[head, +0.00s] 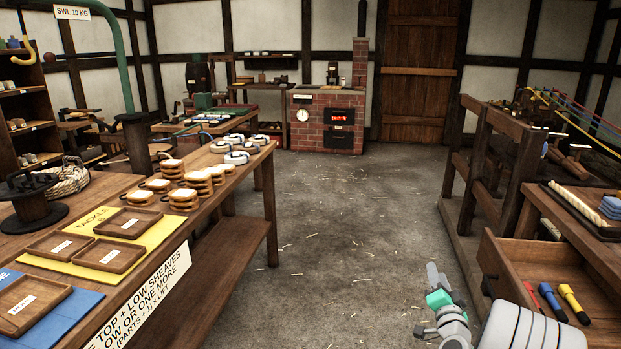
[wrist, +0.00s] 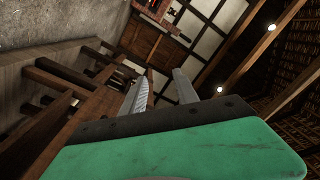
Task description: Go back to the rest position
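My gripper (head: 436,277) shows low in the head view, right of centre, over the bare floor and left of the open drawer. Its green body and grey fingers point up and away. In the wrist view the two grey fingers (wrist: 160,92) stand apart with a gap between them. Nothing shows between them, so it is open and empty. My arm's white links show at the bottom right of the head view. No task object is named.
An open drawer (head: 540,262) with several coloured tools is close right, below a workbench. A wooden rail frame (head: 487,150) stands beyond. A long bench (head: 228,225) with wooden blocks and trays runs along the left. The floor (head: 345,220) between is clear up to the brick stove (head: 312,112).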

